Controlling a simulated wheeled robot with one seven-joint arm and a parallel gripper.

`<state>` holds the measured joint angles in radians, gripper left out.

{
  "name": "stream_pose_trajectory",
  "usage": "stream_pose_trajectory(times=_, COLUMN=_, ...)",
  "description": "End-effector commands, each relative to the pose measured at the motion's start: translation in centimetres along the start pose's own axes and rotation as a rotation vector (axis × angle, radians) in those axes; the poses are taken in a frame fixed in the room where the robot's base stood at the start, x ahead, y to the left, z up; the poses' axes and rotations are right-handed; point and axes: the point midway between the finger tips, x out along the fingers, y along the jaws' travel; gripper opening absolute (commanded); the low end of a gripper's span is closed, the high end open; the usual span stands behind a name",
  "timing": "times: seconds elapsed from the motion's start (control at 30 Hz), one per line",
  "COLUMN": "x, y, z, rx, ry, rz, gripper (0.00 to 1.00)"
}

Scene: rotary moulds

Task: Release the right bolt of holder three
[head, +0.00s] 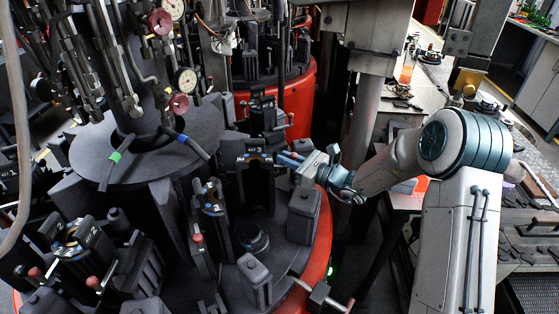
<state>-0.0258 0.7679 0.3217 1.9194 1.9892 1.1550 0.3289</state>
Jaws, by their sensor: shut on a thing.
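Holder three (257,178) is a dark upright mould holder with a pale number label on top, standing on the near rotary table in the head view. My gripper (290,159) reaches in from the right and is at the upper right side of this holder. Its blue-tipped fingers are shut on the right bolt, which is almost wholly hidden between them. I cannot tell how far the bolt is pushed in or drawn out.
The near rotary table (322,235) has a red rim. Holder two (78,232) with red-knobbed bolts stands at the front left. Dark blocks (303,215) stand below my gripper. A steel post (365,115) rises behind my arm. Hoses and gauges (186,80) hang at upper left.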

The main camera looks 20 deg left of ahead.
Motion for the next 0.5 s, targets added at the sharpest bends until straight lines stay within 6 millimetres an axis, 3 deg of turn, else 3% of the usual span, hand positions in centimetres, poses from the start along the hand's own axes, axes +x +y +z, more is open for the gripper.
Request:
stream_pose_trajectory(times=0.17, x=-0.35, y=-0.43, z=-0.06, rx=-0.001, ry=0.004, rz=-0.010, gripper=0.00)
stream_pose_trajectory(times=0.2, x=-0.37, y=-0.46, z=-0.06, rx=-0.001, ry=0.004, rz=-0.011, gripper=0.17)
stream_pose_trajectory(times=0.27, x=-0.36, y=-0.44, z=-0.06, rx=-0.001, ry=0.004, rz=-0.011, gripper=0.33)
stream_pose_trajectory(times=0.5, x=0.07, y=0.02, z=-0.05, rx=-0.001, ry=0.003, rz=-0.001, gripper=0.33)
